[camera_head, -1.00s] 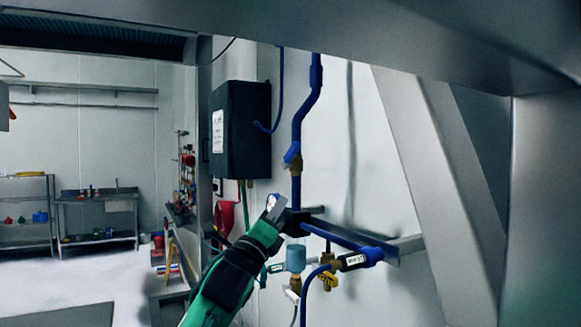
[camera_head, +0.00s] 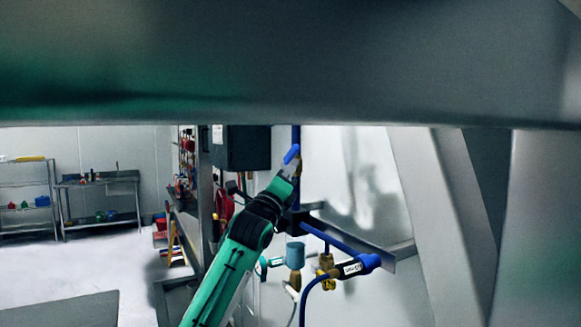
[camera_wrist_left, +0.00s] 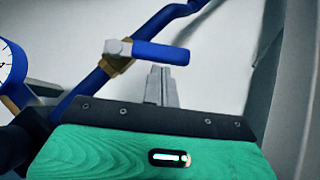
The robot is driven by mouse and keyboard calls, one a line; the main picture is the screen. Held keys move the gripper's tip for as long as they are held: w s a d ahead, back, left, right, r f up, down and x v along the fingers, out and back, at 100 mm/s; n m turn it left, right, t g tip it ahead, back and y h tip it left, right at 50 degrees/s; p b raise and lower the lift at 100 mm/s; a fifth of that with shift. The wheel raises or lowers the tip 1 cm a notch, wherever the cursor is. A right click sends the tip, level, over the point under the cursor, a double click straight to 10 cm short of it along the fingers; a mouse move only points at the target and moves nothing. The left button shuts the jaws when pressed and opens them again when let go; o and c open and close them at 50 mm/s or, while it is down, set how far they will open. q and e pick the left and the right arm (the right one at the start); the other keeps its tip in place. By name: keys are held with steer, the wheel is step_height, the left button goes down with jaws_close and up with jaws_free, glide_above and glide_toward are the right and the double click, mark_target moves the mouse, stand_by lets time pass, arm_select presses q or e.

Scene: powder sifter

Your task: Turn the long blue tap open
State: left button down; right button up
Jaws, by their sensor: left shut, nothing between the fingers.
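The long blue tap (camera_head: 291,154) is a blue lever on the vertical blue pipe, seen just beyond the end of my left arm. In the left wrist view its blue handle (camera_wrist_left: 162,53) juts right from a pale pivot on a brass valve body (camera_wrist_left: 117,66), lying across the pipe. My left gripper (camera_head: 291,169) is shut and empty. In the left wrist view its fingers (camera_wrist_left: 160,82) stand together just below the handle's free end; whether they touch it I cannot tell. My arm hides part of the pipe and valve in the head view. My right gripper is not in view.
A wide metal beam (camera_head: 290,65) crosses the top of the head view. A dark box (camera_head: 245,148) hangs left of the pipe. A second blue-handled valve (camera_head: 360,266) and a light-blue cup-shaped part (camera_head: 295,254) sit lower right. A gauge (camera_wrist_left: 8,65) edges the wrist view.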

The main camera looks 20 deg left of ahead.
mark_target(290, 149)
arm_select(q)
steer(key=shift+r+n+y+p, duration=0.35)
steer(key=shift+n+y, duration=0.25)
steer(key=shift+n, duration=0.2)
steer(key=shift+a+r+n+g+y+p, duration=0.1)
steer(key=shift+r+n+g+y+p, duration=0.3)
steer(key=shift+r+n+y+p, duration=0.55)
steer(key=n, duration=0.1)
steer(key=n+y+p, duration=0.1)
steer(key=shift+w+a+r+n+g, duration=0.15)
steer(key=shift+w+r+n+g, duration=0.05)
steer(key=shift+r+n+g, duration=0.2)
steer(key=shift+w+a+r+p, duration=0.2)
steer(key=shift+r+p, duration=0.2)
steer(key=shift+p, duration=0.15)
steer(key=shift+w+a+r+p, duration=0.65)
steer(key=shift+r+p, duration=0.25)
steer(key=shift+p, duration=0.1)
steer(key=shift+w+a, duration=0.1)
steer(key=shift+a, duration=0.05)
